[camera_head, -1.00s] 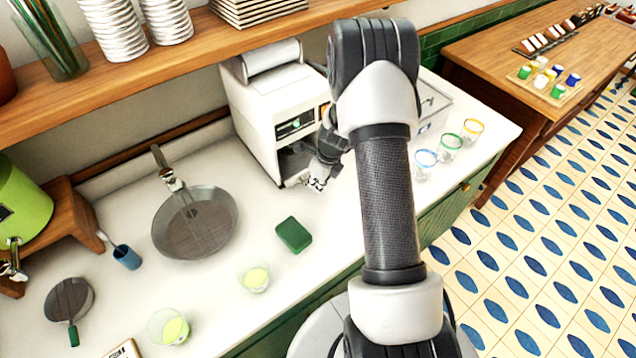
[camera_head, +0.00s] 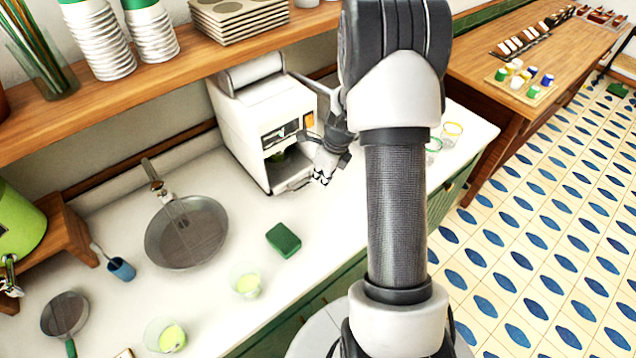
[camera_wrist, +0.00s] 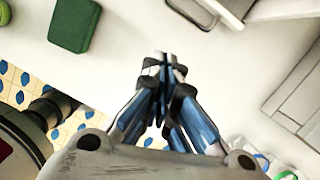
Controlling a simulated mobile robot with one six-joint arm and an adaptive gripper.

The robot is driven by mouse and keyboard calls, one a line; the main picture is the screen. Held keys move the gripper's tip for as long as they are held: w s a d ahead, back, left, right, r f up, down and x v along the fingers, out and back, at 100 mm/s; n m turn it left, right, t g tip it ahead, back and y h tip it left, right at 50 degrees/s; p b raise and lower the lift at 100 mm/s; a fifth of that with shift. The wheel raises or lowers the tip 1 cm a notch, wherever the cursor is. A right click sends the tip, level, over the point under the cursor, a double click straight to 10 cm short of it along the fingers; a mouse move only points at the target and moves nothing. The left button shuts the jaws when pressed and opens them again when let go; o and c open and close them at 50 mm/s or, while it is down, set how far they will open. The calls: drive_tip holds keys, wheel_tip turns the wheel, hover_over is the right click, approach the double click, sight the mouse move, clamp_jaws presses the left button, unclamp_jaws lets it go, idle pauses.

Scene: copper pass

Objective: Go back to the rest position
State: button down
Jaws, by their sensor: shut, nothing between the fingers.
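My gripper (camera_head: 322,177) is shut and empty above the white counter (camera_head: 335,217), just in front of the white machine (camera_head: 243,128) and to its right. In the wrist view my gripper (camera_wrist: 166,62) points down at bare counter with its fingers together. My arm crosses the right half of the head view and hides part of the counter behind it.
A green sponge (camera_head: 284,240) lies left of my gripper and also shows in the wrist view (camera_wrist: 74,24). A grey pan (camera_head: 187,232) and two glasses (camera_head: 246,282) (camera_head: 165,336) stand further left. Colour-rimmed glasses (camera_head: 451,134) stand beyond my arm. A shelf (camera_head: 180,68) runs above.

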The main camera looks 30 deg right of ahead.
drive_tip(key=shift+r, duration=0.25)
drive_tip(key=s+a+r+n+t+b, duration=0.1)
drive_tip(key=s+a+r+n+b, duration=0.2)
drive_tip(key=a+r+n, duration=0.35)
drive_tip(key=s+a+r+n+b, duration=0.3)
drive_tip(key=a+r+n, duration=0.3)
drive_tip(key=a+n, duration=0.15)
drive_tip(key=s+a+n+b, duration=0.3)
drive_tip(key=s+n, duration=0.5)
drive_tip(key=s+a+r+n+t+h+b, duration=0.1)
drive_tip(key=s+a+n+b, duration=0.2)
drive_tip(key=s+n, duration=0.6)
drive_tip(key=shift+s+a, duration=0.15)
drive_tip(key=shift+a, duration=0.15)
